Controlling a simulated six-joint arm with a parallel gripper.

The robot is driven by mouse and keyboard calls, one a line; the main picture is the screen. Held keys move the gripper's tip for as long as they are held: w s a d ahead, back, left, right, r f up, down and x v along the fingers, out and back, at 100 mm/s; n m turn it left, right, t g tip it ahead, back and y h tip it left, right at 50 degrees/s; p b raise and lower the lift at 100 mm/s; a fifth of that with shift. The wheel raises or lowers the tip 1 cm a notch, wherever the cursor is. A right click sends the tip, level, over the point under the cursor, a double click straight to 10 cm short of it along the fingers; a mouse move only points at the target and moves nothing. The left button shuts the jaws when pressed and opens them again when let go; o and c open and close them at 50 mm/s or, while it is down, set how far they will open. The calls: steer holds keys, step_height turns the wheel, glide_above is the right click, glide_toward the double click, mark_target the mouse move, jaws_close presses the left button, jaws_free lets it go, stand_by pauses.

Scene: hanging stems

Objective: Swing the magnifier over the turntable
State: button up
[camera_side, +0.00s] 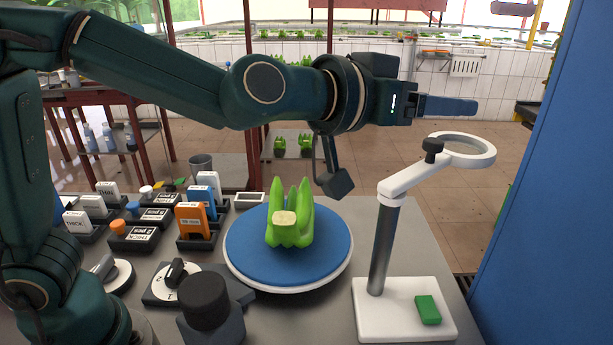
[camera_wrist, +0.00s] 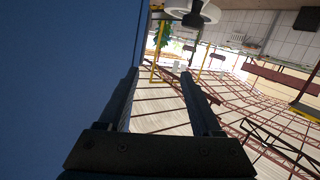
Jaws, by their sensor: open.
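The magnifier is a white ring (camera_side: 467,150) on a white swing arm (camera_side: 408,176) with a black knob (camera_side: 432,148), carried by a grey post (camera_side: 384,245). The ring points right, away from the turntable (camera_side: 240,250), a blue disc with a white rim. A green banana bunch (camera_side: 290,222) stands on the turntable. My gripper (camera_side: 474,107) is open and empty, pointing right, and appears above the magnifier's ring; the depth between them is unclear. In the wrist view, my gripper's fingers (camera_wrist: 160,76) are spread, and part of the white ring (camera_wrist: 208,12) shows at the top.
The post stands on a white base (camera_side: 380,318) with a green block (camera_side: 428,309) on it. A blue panel (camera_side: 545,200) rises close on the right. Labelled blocks in holders (camera_side: 195,220) and a black-knobbed dial (camera_side: 178,275) crowd the table left of the turntable.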

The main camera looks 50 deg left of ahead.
mark_target(430, 144)
steer(key=f+y, duration=0.1)
steer(key=t+y, duration=0.1)
steer(key=w+a+f+n+t+y, duration=0.1)
steer(key=shift+f+y, duration=0.3)
steer(key=shift+y, duration=0.1)
steer(key=shift+t, duration=0.3)
steer(key=f, duration=0.4)
steer(key=shift+w+a+f, duration=0.1)
steer(key=shift+a+f, duration=0.15)
steer(key=shift+w+f, duration=0.15)
steer(key=shift+w, duration=2.4)
jaws_close()
